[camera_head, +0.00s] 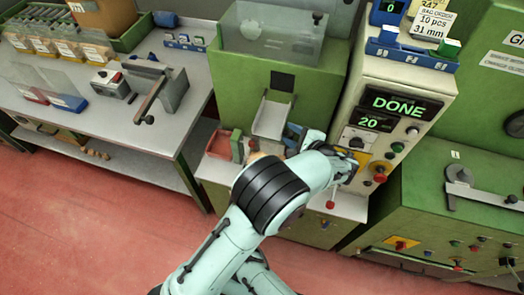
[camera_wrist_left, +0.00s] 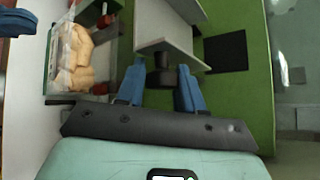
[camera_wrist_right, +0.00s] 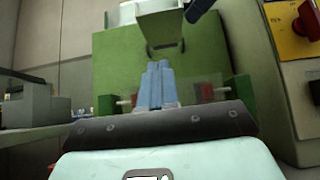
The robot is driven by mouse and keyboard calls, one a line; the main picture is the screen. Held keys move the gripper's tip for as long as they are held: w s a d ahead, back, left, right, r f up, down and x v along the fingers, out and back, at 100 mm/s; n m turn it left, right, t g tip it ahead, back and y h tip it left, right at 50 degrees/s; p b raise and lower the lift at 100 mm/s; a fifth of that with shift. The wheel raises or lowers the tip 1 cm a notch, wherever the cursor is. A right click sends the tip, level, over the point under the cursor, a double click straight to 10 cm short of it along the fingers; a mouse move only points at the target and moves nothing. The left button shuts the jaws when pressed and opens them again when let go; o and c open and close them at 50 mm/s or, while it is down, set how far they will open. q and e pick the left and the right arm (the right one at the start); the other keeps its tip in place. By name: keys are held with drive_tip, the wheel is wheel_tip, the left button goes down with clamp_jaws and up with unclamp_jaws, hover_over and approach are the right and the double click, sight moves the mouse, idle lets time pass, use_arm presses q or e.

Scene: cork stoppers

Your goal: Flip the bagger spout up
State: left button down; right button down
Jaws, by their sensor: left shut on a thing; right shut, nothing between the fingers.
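The bagger spout (camera_head: 272,118) is a grey metal chute on the front of the green bagger, sloping down toward the front. It fills the top middle of the left wrist view (camera_wrist_left: 168,28). My left gripper (camera_head: 293,136) is at the spout's right side. In the left wrist view its blue fingers (camera_wrist_left: 160,88) stand either side of a black knob (camera_wrist_left: 160,72) by the spout's edge. In the right wrist view the spout (camera_wrist_right: 160,24) hangs above my right gripper (camera_wrist_right: 156,66), whose fingers are pressed together and empty. My right gripper is hidden in the head view.
A clear bag of corks (camera_wrist_left: 76,58) sits below the spout. The control box (camera_head: 398,105) reading DONE and 20 stands close on the right. A grey bench (camera_head: 135,130) with a lever device (camera_head: 158,95) is on the left. Red floor lies in front.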

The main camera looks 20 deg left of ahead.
use_arm(q)
drive_tip(key=shift+a, duration=0.1)
use_arm(e)
approach(265, 133)
drive_tip(key=x, duration=0.3)
drive_tip(key=w+x, duration=0.1)
drive_tip(key=x, duration=0.1)
drive_tip(key=shift+f, duration=0.35)
drive_tip(key=shift+s+r, duration=0.1)
drive_tip(key=shift+r, duration=0.4)
